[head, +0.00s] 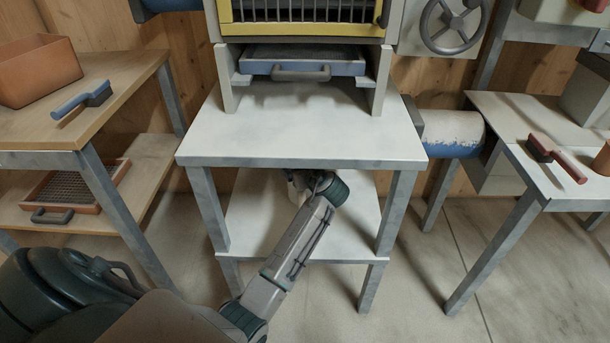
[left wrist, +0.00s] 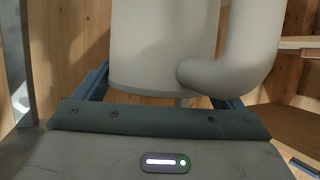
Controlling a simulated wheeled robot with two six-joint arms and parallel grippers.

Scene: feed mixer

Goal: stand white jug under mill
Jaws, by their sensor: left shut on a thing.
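The white jug (left wrist: 150,45) fills the upper middle of the left wrist view, with its curved handle (left wrist: 245,50) on the right. My left gripper (left wrist: 165,92) is shut on it, a blue finger showing at each side. In the head view my left arm reaches under the top of the white stand, so the gripper and most or all of the jug are hidden there. The mill (head: 305,30), with a yellow frame and dark grille, stands above that top. My right gripper is not in view.
The white stand (head: 290,135) has a lower shelf (head: 345,235) and grey legs. A blue drawer (head: 303,62) sits under the mill. Left, a wooden table (head: 120,80) holds an orange bin (head: 38,75) and blue brush (head: 82,100). Right, another table (head: 500,110) holds a red brush (head: 555,158).

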